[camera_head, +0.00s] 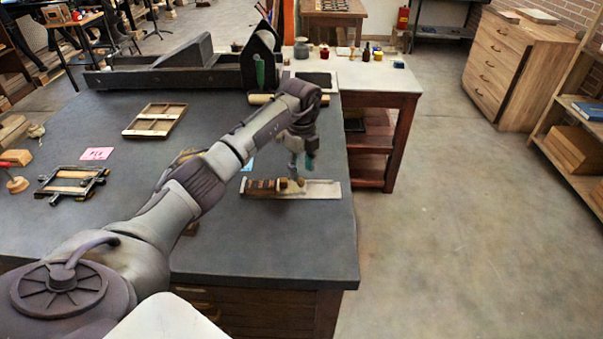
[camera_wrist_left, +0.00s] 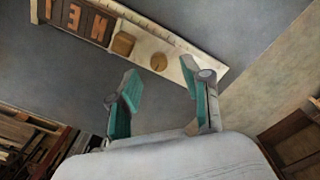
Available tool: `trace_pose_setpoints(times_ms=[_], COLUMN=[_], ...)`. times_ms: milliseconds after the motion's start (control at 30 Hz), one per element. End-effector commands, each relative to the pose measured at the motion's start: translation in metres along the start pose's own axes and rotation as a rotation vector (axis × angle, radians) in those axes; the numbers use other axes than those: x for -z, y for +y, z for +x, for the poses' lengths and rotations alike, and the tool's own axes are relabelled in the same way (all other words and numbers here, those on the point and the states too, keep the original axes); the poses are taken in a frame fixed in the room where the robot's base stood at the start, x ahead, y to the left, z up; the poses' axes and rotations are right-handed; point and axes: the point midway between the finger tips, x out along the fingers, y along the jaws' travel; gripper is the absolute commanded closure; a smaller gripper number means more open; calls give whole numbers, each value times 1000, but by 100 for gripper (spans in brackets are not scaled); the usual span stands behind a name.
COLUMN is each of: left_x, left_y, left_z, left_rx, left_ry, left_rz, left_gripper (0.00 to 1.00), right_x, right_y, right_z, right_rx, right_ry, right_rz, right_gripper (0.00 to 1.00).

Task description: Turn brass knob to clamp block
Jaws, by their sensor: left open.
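A pale metal tray (camera_head: 322,189) with a ruled edge lies near the right side of the dark table. It holds a row of wooden letter blocks (camera_head: 262,185), and the letters show in the left wrist view (camera_wrist_left: 88,24). A small tan block (camera_wrist_left: 123,43) sits at the end of the row. A round brass knob (camera_wrist_left: 158,62) stands just beside it, apart by a small gap. My left gripper (camera_head: 300,166) is above the tray, open and empty. In the left wrist view its teal-padded fingers (camera_wrist_left: 160,70) point toward the knob, one on each side in the picture. My right gripper is not seen.
A clamp frame (camera_head: 72,184), a wooden tray (camera_head: 155,119) and a pink card (camera_head: 97,153) lie on the left of the table. The table's right edge is close to the metal tray.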

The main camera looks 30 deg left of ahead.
Motion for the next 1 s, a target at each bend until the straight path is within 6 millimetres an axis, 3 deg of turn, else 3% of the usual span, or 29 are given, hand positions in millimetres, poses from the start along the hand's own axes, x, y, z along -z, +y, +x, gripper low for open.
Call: trace_pose_setpoints(times_ms=[100,200,600,900,1000], left_x=[0,0,0,0,0], left_y=[0,0,0,0,0], left_z=[17,28,35,35,35], left_rx=[-2,-2,1,1,1], left_ry=[2,1,0,0,0], left_rz=[-2,-1,0,-1,-1], left_gripper=[51,51,51,100,100], right_x=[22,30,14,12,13], right_y=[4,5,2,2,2], right_z=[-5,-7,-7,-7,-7], right_rx=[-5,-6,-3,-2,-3], right_ry=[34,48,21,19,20], right_rz=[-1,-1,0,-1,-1], right_gripper=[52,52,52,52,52])
